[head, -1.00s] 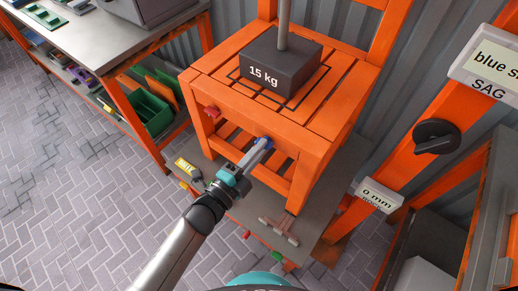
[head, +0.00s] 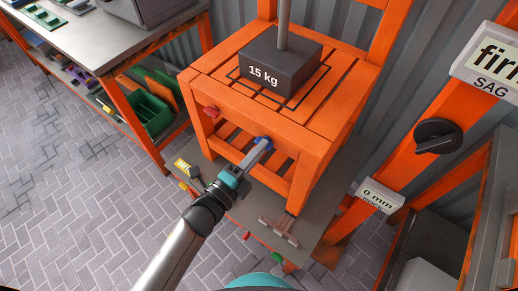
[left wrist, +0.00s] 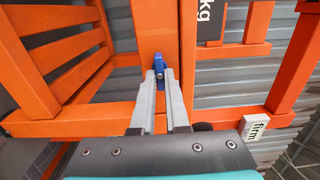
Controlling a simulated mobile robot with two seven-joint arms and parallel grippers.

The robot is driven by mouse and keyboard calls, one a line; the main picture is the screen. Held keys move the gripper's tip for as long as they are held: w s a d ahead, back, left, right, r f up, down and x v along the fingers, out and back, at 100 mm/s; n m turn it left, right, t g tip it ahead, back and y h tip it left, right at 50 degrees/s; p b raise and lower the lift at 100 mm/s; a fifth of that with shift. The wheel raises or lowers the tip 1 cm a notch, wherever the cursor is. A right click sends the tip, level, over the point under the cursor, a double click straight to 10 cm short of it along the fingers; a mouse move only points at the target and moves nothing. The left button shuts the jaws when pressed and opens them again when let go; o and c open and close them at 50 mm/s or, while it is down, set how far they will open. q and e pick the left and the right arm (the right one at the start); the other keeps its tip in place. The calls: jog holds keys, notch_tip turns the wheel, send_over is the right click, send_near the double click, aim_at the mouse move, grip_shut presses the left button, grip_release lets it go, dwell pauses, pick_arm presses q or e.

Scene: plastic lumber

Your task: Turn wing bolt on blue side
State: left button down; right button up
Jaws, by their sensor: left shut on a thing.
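A red wing bolt (head: 211,111) sits at the left end of the same rail. The sign (head: 490,65) at the right reads "firm" in part, over "SAG". My right gripper is not in view.
A dark 15 kg weight (head: 280,62) rests on the chair seat below a pole. A grey platform (head: 245,215) under the chair holds a T-handled tool (head: 279,231) and a yellow item (head: 183,166). A "0 mm" label (head: 380,195) and a black knob (head: 437,136) are at the right.

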pick_arm(q)
jog(key=c, duration=0.9)
grip_release()
jog(key=v, duration=1.5)
jog(key=shift+s+a, duration=0.15)
